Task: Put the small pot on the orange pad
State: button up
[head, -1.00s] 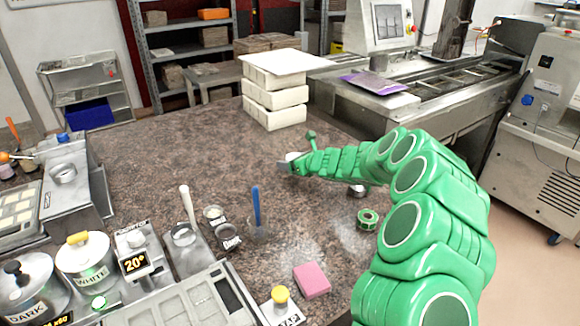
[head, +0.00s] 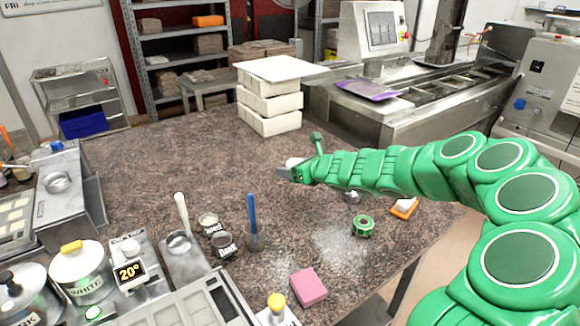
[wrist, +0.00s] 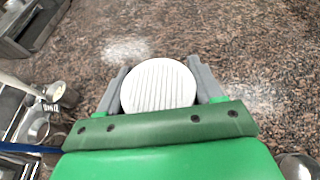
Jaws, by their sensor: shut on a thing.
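My gripper (head: 288,173) is over the middle of the stone table and shut on a white, round, ribbed small pot (wrist: 158,87). The pot sits between the two grey fingers in the wrist view. In the head view only a bit of the white pot (head: 293,162) shows at the gripper's tip. The gap between pot and table cannot be told. An orange pad (head: 404,210) with a pale top face lies near the table's right edge, right of my gripper and partly beneath my arm's line.
A green tape roll (head: 363,226) and a small metal cup (head: 352,196) lie near the pad. A pink block (head: 308,287) is at the front. White stacked boxes (head: 270,110) stand at the back. Cups and a blue-handled tool (head: 253,215) stand left. The table's middle left is clear.

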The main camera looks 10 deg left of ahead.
jog(key=shift+s+d+r, duration=0.2)
jog(key=shift+s+r, duration=0.05)
jog(key=shift+s, duration=0.2)
jog(key=shift+s+d+r, duration=0.15)
jog(key=shift+s+r, duration=0.1)
jog(key=shift+s, duration=0.2)
